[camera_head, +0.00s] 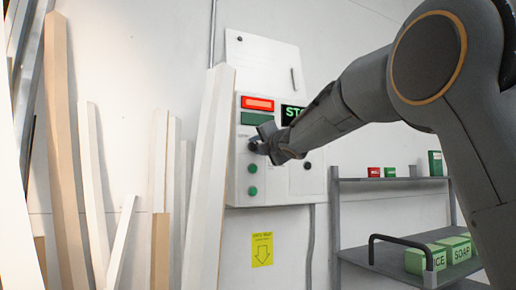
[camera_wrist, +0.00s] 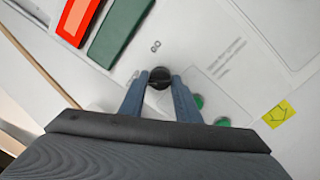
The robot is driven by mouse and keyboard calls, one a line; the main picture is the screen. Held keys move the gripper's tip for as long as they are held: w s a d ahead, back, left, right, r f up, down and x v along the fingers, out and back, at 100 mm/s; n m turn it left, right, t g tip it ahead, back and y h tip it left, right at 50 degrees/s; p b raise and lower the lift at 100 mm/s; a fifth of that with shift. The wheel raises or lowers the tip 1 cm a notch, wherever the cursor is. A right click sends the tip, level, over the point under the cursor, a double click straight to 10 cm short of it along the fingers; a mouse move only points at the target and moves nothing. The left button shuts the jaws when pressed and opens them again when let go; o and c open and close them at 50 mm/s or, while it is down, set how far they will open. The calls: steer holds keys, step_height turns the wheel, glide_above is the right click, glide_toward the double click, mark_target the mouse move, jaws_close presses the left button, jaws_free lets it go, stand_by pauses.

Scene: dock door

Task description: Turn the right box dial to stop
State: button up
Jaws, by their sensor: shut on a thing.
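A pale control box (camera_head: 240,185) hangs on the wall. Its black dial (camera_head: 252,146) shows at the left of the box, below the lamps. My gripper (camera_head: 259,144) reaches it from the right. In the wrist view, the round black dial (camera_wrist: 159,77) sits between my two fingertips (camera_wrist: 160,82), which are shut on it. A dark display (camera_head: 292,112) on the box shows green letters starting "ST"; my arm hides the rest. The dial's pointer direction is too small to tell.
A red lamp (camera_head: 257,103) and green lamp (camera_head: 256,118) are above the dial, green buttons (camera_head: 252,168) below. Tall boards (camera_head: 207,165) lean close on the left. A grey shelf (camera_head: 390,181) with boxes stands right. A yellow label (camera_head: 262,250) is below.

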steer(key=shift+w+f, duration=0.1)
steer(key=shift+f, duration=0.2)
steer(key=o, duration=1)
steer(key=shift+d, duration=0.1)
steer(key=shift+r, duration=0.15)
steer(key=shift+b+v, duration=0.75)
steer(key=shift+v, duration=3.15)
